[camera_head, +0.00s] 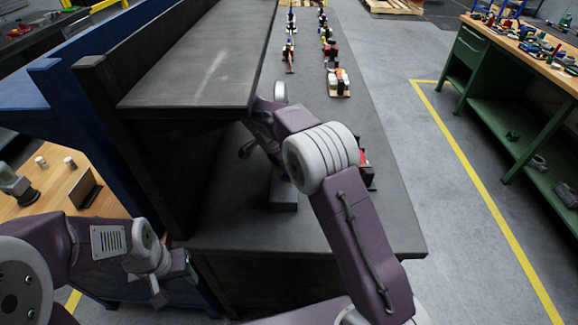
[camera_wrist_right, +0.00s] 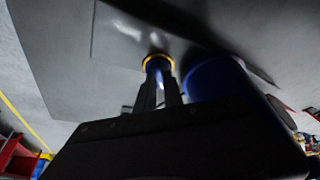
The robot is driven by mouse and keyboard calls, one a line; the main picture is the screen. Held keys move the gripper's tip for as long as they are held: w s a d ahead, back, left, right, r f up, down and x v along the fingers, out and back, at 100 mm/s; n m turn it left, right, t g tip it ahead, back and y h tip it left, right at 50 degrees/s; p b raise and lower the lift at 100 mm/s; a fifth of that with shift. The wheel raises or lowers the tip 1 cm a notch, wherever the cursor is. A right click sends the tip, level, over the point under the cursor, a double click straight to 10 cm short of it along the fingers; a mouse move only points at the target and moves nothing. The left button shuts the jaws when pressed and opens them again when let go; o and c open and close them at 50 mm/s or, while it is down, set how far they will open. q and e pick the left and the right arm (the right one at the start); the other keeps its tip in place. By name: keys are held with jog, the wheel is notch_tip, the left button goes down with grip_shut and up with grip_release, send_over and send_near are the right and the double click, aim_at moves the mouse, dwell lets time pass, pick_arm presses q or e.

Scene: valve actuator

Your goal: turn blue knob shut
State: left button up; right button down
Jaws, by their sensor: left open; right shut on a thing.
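In the right wrist view, a small blue knob (camera_wrist_right: 152,66) with a yellow-orange rim sits between the fingertips of my right gripper (camera_wrist_right: 158,88). The gripper is shut on it. A larger blue cylinder (camera_wrist_right: 215,80) stands just right of the fingers. In the head view, my right arm reaches over the dark bench and hides most of the valve. A dark grey block (camera_head: 283,194) shows below the arm. My left gripper (camera_head: 175,281) is open and empty, low at the left, away from the knob.
The dark bench (camera_head: 385,220) has a raised dark shelf (camera_head: 200,60) over its left part. Red and black parts (camera_head: 366,165) lie right of my arm. Several small tools line the bench's far end. A green workbench (camera_head: 500,120) stands right, beyond open floor.

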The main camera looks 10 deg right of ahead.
jog(key=c, duration=1.5)
grip_release()
jog(key=shift+o, duration=0.2)
